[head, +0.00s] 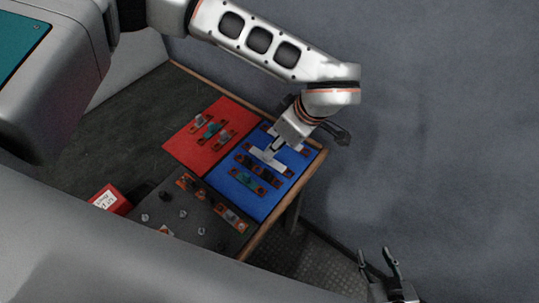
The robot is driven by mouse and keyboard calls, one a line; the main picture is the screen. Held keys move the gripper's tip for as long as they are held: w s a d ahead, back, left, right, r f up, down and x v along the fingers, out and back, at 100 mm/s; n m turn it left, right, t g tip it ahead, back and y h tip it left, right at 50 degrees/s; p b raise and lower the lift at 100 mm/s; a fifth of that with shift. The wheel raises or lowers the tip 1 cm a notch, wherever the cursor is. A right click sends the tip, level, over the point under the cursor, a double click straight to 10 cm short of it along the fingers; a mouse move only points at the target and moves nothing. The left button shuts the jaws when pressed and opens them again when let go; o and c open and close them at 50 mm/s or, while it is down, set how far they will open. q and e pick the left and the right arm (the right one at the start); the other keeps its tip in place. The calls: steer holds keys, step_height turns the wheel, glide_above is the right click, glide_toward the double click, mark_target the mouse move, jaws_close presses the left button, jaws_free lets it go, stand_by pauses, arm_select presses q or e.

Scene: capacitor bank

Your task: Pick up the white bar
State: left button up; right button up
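The white bar (267,159) shows above the blue mat (263,204), close to the rows of dark and orange parts. My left gripper (277,147) reaches down from the upper arm, with its tip right at the bar's upper edge. Its fingers are mostly hidden by the wrist, so I cannot tell whether they are closed on the bar or whether the bar is lifted. My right gripper (381,264) is at the bottom right, away from the table, with its two fingers apart and nothing between them.
A red mat (184,149) with small parts adjoins the blue mat. A dark grey area (190,230) holds several loose small parts and a component strip (231,218). A red box (110,199) stands at the left. A wooden edge (263,238) borders the table. The floor at right is clear.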

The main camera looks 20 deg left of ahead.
mark_target(267, 157)
arm_select(q)
steer(key=x, duration=0.6)
steer(key=shift+a+f, duration=0.2)
steer(key=shift+f, duration=0.15)
jaws_close()
